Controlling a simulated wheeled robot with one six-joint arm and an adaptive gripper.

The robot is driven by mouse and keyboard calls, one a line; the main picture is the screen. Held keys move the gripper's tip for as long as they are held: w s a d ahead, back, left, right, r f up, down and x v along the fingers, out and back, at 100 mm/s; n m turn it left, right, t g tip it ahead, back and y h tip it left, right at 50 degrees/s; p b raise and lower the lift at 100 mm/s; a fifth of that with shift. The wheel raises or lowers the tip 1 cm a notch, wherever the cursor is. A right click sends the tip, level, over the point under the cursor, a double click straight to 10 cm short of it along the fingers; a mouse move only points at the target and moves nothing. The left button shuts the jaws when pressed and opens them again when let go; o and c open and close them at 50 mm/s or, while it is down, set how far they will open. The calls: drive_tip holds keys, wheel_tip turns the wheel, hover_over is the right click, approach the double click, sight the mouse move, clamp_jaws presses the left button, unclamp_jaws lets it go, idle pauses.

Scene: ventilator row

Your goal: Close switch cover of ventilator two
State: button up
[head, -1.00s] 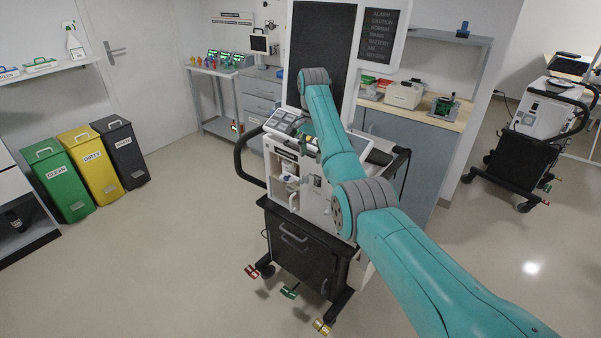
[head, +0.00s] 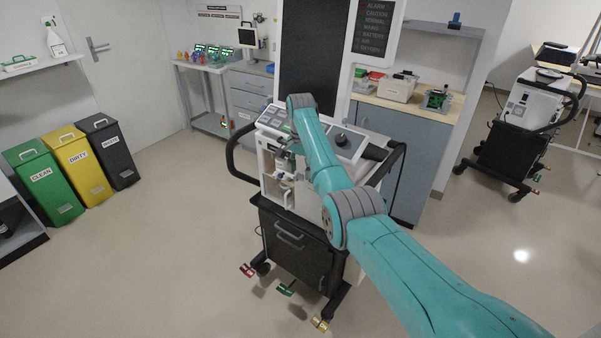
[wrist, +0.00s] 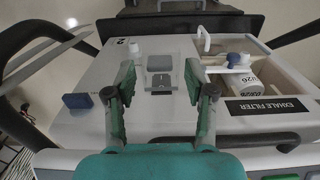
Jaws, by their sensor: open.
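The ventilator (head: 290,215) stands in the middle of the head view, a white unit on a black cart, with my arm across its right side. In the wrist view, its white panel (wrist: 105,75) carries a label that looks like a 2. A grey switch plate (wrist: 160,63) with a dark switch (wrist: 160,90) lies within a clear, glassy rectangle that seems to be the switch cover (wrist: 178,70); its exact angle is hard to tell. My gripper (wrist: 160,75) is open and empty, its green fingers on either side of the switch area. Contact is not clear.
An exhale filter bay (wrist: 265,80) with a white cylinder is right of my fingers. A blue knob (wrist: 77,100) is on the left. Black handles curve around the ventilator. A second ventilator (head: 535,105) stands far right; the floor left (head: 150,255) is clear.

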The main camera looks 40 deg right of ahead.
drive_tip(key=shift+f, duration=0.6)
clamp_jaws()
drive_tip(key=shift+a, duration=0.1)
